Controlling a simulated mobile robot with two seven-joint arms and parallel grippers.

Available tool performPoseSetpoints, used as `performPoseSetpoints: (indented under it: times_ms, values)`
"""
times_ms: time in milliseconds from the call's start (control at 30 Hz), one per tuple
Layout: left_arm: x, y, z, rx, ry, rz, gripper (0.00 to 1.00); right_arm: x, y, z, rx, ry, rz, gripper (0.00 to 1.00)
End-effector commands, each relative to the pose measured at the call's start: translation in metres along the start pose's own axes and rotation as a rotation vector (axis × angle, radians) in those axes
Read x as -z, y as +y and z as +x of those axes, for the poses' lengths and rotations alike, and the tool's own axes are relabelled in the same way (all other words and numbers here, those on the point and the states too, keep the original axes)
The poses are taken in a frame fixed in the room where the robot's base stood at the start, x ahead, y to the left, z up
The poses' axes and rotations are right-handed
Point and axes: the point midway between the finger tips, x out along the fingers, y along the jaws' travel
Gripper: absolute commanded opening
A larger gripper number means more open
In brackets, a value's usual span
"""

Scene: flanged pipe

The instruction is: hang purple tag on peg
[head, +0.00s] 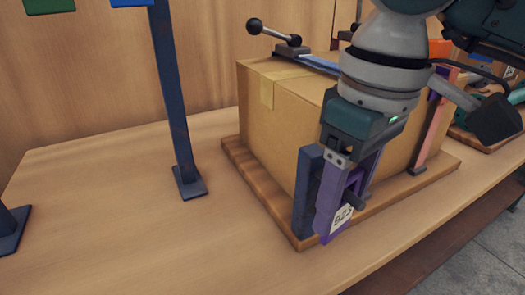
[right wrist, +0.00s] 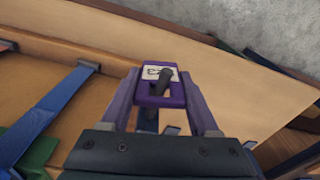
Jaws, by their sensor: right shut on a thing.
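The purple tag (head: 332,218) has a white label with dark digits and is upright in front of the box's near corner. My right gripper (head: 345,190) points down and is shut on it. In the right wrist view the tag (right wrist: 178,98) sits between my right gripper's fingers (right wrist: 163,98). A short dark peg (head: 353,199) sticks out by the tag's face. The peg (right wrist: 162,80) overlaps the tag and label in the wrist view. I cannot tell whether it passes through the tag. A dark blue upright (head: 306,192) stands just behind. My left gripper is out of view.
A cardboard box (head: 270,120) rests on a wooden board (head: 250,172), with a black-knobbed clamp (head: 278,37) on top. A dark blue post (head: 172,100) stands left, near green (head: 48,5) and blue plates. Bare tabletop (head: 110,200) lies at left.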

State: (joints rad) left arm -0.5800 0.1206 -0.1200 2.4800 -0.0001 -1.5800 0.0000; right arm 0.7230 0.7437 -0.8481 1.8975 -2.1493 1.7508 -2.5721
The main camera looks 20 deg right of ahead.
Motion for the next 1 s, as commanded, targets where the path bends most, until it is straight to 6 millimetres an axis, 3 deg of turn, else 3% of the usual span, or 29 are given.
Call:
performPoseSetpoints:
  times_ms: [267, 300, 600, 1000]
  values:
    - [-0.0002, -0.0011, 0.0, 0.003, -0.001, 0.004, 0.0, -0.0003, 0.0, 0.0002, 0.0, 0.0, 0.0, 0.09]
    - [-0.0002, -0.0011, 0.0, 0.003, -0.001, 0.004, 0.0, -0.0003, 0.0, 0.0002, 0.0, 0.0, 0.0, 0.64]
    - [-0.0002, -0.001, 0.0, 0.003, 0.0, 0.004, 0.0, -0.0003, 0.0001, 0.0002, 0.0, -0.001, 0.0, 0.97]
    - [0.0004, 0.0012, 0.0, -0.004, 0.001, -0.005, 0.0, -0.0004, 0.0001, 0.0003, 0.0, -0.001, 0.0, 0.97]
